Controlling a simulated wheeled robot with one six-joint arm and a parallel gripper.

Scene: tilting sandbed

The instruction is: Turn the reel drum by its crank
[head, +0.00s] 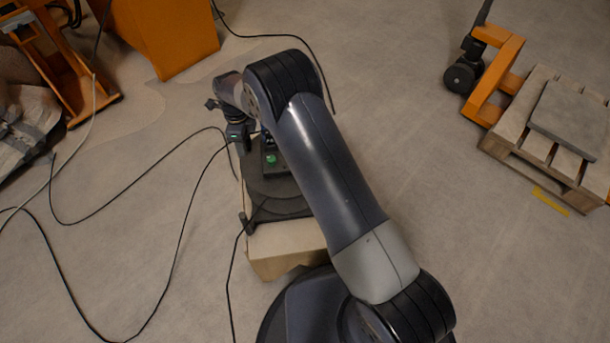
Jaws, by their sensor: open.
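I cannot make out the reel drum or its crank with certainty in the head view. My gripper (240,146) is small and dark at the far end of my arm, left of the picture's middle. It points down beside a dark rounded base with a green spot (271,159). The jaws are open, and I see nothing held between them. My own arm crosses the middle of the view and hides part of the floor and of what lies behind it.
An orange box (165,38) and an orange frame (75,75) stand at upper left, near grey sacks (25,125). Black cables (130,188) loop over the floor at left. An orange pallet truck (492,75) and a wooden pallet (538,146) stand at right.

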